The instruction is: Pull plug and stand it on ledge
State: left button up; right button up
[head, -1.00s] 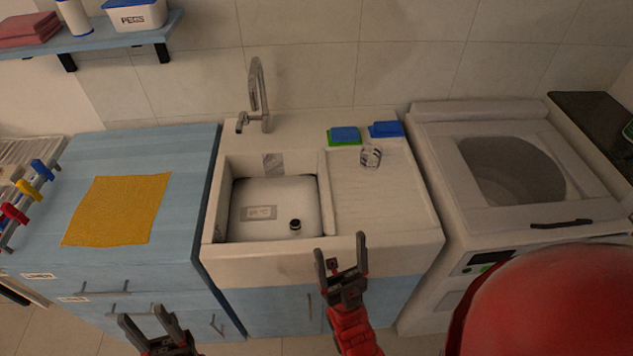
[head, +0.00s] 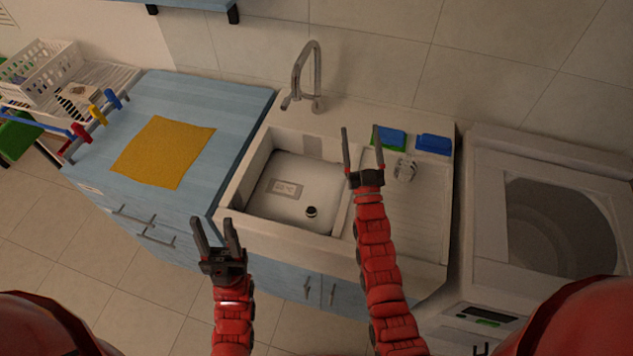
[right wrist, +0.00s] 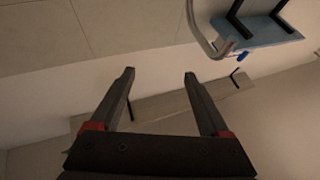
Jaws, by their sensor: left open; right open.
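The plug (head: 311,212) is a small dark-topped piece at the near right of the white sink basin (head: 262,205). The ledge is not clearly told apart from the sink's pale rim. My right gripper (head: 362,150) is open and empty, above the sink's divider and drainboard, up and to the right of the plug. In the right wrist view my right gripper (right wrist: 160,75) has its fingers apart with nothing between them. My left gripper (head: 213,238) is open and empty in front of the sink's near left corner.
A tap (head: 312,70) rises behind the basin. A yellow cloth (head: 162,152) lies on the blue counter (head: 225,100). A washing machine (head: 480,240) stands at right.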

jog(key=w+a+f+n+g, duration=0.1)
jog(key=w+a+f+g, duration=0.35)
jog(key=f+g, duration=0.2)
jog(key=w+a+f+n+g, duration=0.1)
jog(key=w+a+f+g, duration=0.4)
jog(key=f, duration=0.3)
jog(key=n+g+h+b, duration=0.2)
jog(key=g+b, duration=0.4)
jog(key=g, duration=0.6)
send_over(312, 218)
jog(key=w, duration=0.2)
notch_tip(312, 218, down, 9)
jog(key=shift+s+a+r, duration=0.1)
jog(key=shift+s+r, duration=0.05)
notch_tip(312, 218, down, 9)
jog(key=shift+r+p, duration=0.2)
jog(key=shift+p, duration=0.95)
jog(key=shift+f, duration=1)
